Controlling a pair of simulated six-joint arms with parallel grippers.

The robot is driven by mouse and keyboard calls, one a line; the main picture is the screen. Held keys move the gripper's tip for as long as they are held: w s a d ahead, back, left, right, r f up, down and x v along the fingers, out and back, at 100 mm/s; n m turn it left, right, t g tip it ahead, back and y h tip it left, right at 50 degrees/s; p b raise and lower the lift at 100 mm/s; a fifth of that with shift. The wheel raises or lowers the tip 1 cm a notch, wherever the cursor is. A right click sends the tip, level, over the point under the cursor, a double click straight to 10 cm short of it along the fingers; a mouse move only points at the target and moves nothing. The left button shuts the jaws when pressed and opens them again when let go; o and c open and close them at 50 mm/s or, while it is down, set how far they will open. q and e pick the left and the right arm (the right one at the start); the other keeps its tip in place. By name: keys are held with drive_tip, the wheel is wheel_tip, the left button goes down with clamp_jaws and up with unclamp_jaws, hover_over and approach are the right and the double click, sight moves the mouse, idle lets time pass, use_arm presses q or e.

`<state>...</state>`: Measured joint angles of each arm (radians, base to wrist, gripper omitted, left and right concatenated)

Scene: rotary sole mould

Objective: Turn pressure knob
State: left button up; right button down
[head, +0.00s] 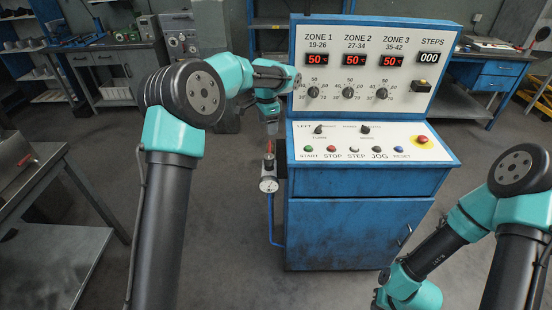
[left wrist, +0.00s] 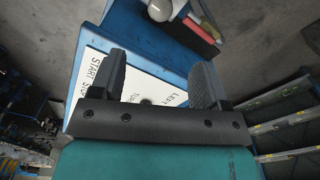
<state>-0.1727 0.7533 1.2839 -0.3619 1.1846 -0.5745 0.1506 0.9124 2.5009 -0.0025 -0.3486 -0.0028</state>
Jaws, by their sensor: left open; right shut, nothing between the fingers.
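The pressure knob looks like the red part (head: 269,160) on top of a pale regulator with a round gauge (head: 268,185), at the left side of the blue control cabinet. My left gripper (head: 269,124) points down above it, apart from it. In the left wrist view my left gripper (left wrist: 158,80) is open with nothing between its fingers. A red bar (left wrist: 200,30) and a whitish rounded part (left wrist: 160,10) lie beyond the fingers, probably the knob and regulator. My right arm comes in at lower right; its fingers are out of the frame.
The blue cabinet (head: 360,230) stands close right of the regulator, with a sloped button panel (head: 345,153) and an upright display panel (head: 330,30). A blue hose (head: 271,222) hangs below the gauge. A workbench (head: 50,250) stands at left. Floor around the regulator's left is clear.

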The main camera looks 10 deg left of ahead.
sight(269, 156)
use_arm(q)
drive_tip(key=shift+w+d+r, duration=0.1)
drive_tip(key=shift+r, duration=0.65)
wheel_tip(269, 156, down, 18)
drive_tip(key=shift+r, duration=0.25)
drive_tip(key=shift+c, duration=0.4)
drive_tip(key=c, duration=0.8)
drive_tip(key=shift+c, duration=0.2)
drive_tip(key=shift+n, duration=0.3)
